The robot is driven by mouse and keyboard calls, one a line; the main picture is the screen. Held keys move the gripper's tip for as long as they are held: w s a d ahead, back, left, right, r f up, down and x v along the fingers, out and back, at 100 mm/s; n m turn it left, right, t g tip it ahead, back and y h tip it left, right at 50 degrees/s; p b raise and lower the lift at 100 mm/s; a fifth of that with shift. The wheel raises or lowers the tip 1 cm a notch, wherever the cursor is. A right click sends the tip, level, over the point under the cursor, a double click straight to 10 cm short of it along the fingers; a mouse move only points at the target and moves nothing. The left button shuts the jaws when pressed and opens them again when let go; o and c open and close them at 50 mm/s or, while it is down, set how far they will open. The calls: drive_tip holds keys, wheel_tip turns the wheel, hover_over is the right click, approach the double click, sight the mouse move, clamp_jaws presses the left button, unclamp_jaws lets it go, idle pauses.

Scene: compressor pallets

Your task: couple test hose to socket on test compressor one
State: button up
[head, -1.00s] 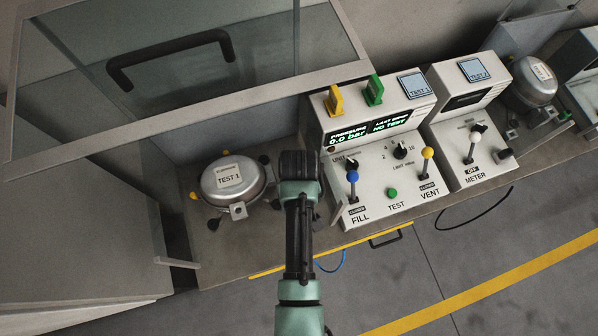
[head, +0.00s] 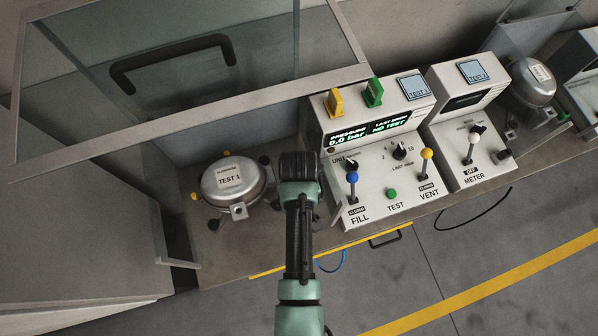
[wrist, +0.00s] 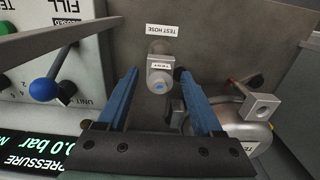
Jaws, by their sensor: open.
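The test compressor (head: 233,180), a silver domed can marked TEST 1, sits on the bench left of my arm. Its side also shows at the right of the wrist view (wrist: 246,133), with a grey block with a hole (wrist: 259,106), perhaps the socket, standing out from it. The test hose end (wrist: 161,77), a grey fitting marked TEST with a blue centre, sits at the bench below a TEST HOSE label (wrist: 161,29). My gripper (wrist: 158,71) is open, its blue fingers on either side of this fitting. In the head view my arm hides the fingertips and the fitting.
A panel (head: 375,160) with FILL and VENT levers stands close right of my gripper; its blue-knobbed lever (wrist: 46,88) is near in the wrist view. A raised clear guard (head: 190,75) hangs over the compressor. A blue hose loop (head: 330,263) hangs below the bench edge.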

idle(0.3)
clamp_jaws()
idle(1.1)
drive_tip(key=shift+r, duration=0.2)
drive_tip(key=shift+r+p, duration=2.85)
drive_tip(key=shift+p, duration=0.25)
